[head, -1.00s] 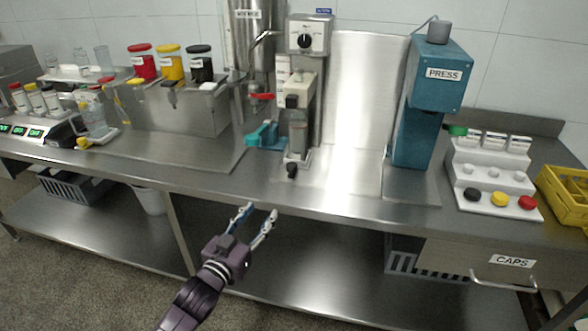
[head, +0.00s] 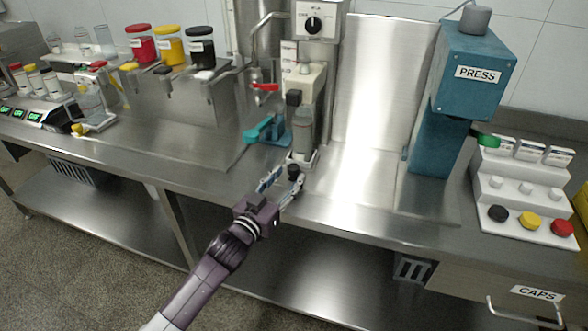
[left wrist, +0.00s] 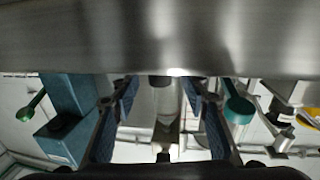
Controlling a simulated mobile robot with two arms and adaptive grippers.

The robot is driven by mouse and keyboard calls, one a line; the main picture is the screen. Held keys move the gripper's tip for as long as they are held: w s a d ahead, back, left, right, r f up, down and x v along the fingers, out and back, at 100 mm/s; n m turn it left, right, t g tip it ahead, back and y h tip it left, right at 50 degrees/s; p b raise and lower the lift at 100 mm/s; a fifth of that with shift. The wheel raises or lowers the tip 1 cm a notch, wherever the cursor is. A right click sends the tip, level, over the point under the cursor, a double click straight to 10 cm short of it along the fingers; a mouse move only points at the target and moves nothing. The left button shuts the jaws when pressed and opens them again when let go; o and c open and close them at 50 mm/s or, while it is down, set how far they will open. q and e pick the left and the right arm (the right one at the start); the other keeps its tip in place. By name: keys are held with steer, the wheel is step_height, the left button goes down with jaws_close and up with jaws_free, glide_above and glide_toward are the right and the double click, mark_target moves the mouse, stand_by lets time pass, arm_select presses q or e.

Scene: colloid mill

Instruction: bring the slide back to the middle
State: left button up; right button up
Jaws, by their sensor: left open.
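The slide (head: 303,160) is a pale carriage at the foot of the mill (head: 304,82), with a clear jar (head: 303,128) standing upright above it. A black knob (head: 294,171) sticks out at its front. My left gripper (head: 287,175) is open at the bench's front edge, with its fingertips either side of the knob. In the left wrist view the dark knob (left wrist: 160,81) shows between the two spread fingers (left wrist: 166,95). I cannot tell whether a finger touches it. My right gripper is not in view.
A teal-handled tool (head: 265,131) sits just left of the slide. The blue press (head: 468,82) stands to the right, then a white stepped rack (head: 520,205) of caps. Bare steel bench (head: 365,185) lies between the slide and the press.

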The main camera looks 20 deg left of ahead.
mark_target(291, 175)
arm_select(q)
steer(key=w, duration=0.2)
steer(key=shift+w+d+f, duration=0.1)
steer(key=shift+w+d, duration=0.15)
steer(key=shift+w, duration=0.1)
steer(key=shift+w+d, duration=0.1)
steer(key=shift+w, duration=0.4)
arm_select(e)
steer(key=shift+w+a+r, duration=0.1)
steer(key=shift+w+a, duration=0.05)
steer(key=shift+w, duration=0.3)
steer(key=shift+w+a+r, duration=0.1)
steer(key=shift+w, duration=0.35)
arm_select(q)
steer(key=c, duration=0.7)
jaws_close()
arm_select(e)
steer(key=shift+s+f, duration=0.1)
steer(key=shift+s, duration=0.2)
